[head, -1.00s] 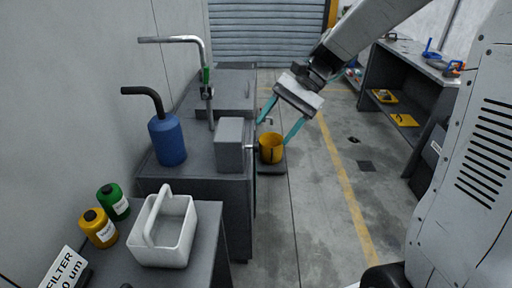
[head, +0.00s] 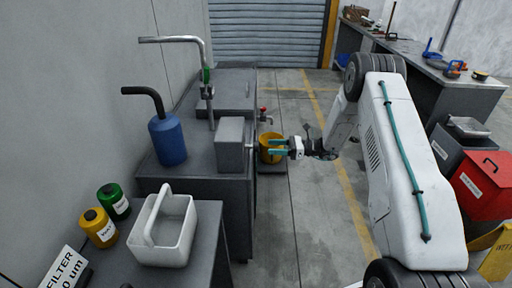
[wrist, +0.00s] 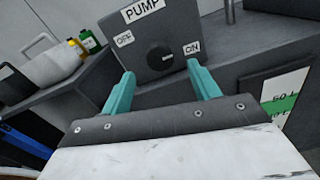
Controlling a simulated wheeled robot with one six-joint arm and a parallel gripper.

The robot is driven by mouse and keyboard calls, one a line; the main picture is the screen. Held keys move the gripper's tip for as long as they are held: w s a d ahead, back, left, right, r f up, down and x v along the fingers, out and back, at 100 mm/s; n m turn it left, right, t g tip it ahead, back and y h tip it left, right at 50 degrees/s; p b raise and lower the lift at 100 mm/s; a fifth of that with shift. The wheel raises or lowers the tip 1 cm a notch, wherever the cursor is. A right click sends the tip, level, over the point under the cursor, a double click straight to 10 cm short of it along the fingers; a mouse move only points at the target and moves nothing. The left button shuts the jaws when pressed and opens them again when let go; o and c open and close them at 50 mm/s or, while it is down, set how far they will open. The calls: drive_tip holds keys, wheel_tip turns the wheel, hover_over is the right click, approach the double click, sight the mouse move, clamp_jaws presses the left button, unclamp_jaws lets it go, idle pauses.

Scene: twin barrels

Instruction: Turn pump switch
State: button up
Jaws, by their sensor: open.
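The pump box (head: 229,146) is a grey block on the dark bench beside the tap pipe. In the wrist view its face (wrist: 140,58) carries the labels PUMP, OFF on the left and ON on the right. The pump switch (wrist: 159,57) is a round black knob between and below OFF and ON, with a small light mark near its right side. My gripper (head: 275,149) is open, with teal fingers pointing left at the box's face. In the wrist view the fingers (wrist: 162,84) stand apart, either side of the knob and short of it. Nothing is between them.
A yellow bucket (head: 270,147) stands low behind my gripper, under a small red-handled tap (head: 263,113). A blue canister (head: 167,140) and a white carrier (head: 165,228) stand to the left. The floor right of the bench (head: 300,220) is clear.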

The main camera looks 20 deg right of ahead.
sight(256, 146)
drive_tip(key=x, duration=0.7)
drive_tip(key=shift+a, duration=0.25)
drive_tip(key=c, duration=1)
